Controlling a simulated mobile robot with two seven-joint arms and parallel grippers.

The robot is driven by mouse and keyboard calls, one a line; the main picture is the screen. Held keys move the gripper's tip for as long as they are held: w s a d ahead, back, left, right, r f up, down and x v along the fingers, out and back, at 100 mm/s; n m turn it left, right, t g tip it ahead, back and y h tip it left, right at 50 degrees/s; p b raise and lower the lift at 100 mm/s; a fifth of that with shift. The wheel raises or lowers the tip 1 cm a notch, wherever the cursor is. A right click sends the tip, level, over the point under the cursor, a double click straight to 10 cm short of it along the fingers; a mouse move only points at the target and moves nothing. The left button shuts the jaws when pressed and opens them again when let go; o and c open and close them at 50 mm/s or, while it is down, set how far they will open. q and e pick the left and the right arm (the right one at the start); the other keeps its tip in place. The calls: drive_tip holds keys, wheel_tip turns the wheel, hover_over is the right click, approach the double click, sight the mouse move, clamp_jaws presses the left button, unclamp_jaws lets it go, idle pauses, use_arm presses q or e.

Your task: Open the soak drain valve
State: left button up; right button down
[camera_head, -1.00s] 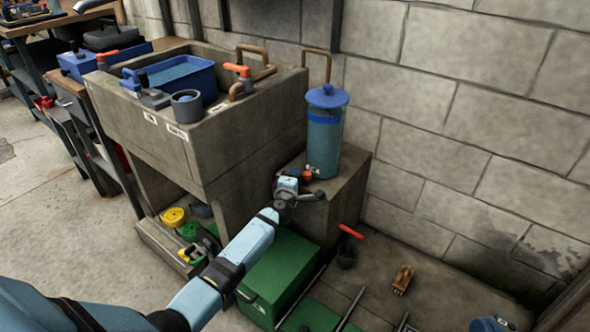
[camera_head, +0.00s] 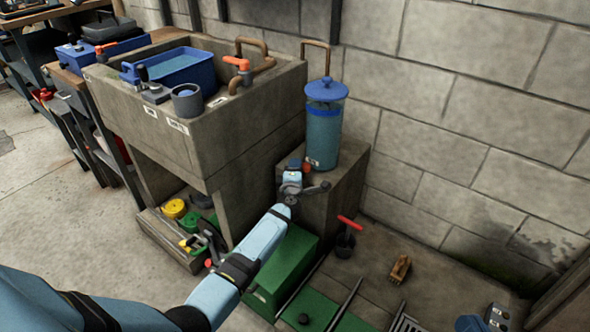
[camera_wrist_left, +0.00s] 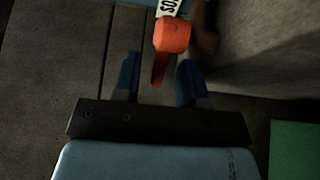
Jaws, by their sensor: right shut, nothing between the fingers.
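My left gripper (camera_head: 293,170) reaches to the concrete block beside the sink. In the left wrist view its two blue fingers (camera_wrist_left: 158,82) stand apart, either side of an orange-red handle (camera_wrist_left: 172,38). Gaps show between handle and fingers, so it does not look clamped. A white label (camera_wrist_left: 169,8), partly cut off, lies behind the handle and seems to start "SO". In the head view the soak valve's handle (camera_head: 307,168) is a small orange spot beside the gripper, mostly hidden. What seems to be my right gripper (camera_head: 497,316) shows at the bottom right edge, shut and empty.
A blue-lidded clear tank (camera_head: 323,125) stands on the concrete block (camera_head: 340,190). The concrete sink (camera_head: 240,130) is to its left. A green box (camera_head: 285,265) lies below my left arm. Another red-handled valve (camera_head: 349,222) and a brown brush-like block (camera_head: 400,268) are on the floor.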

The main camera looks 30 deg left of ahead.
drive_tip(key=shift+r, duration=0.15)
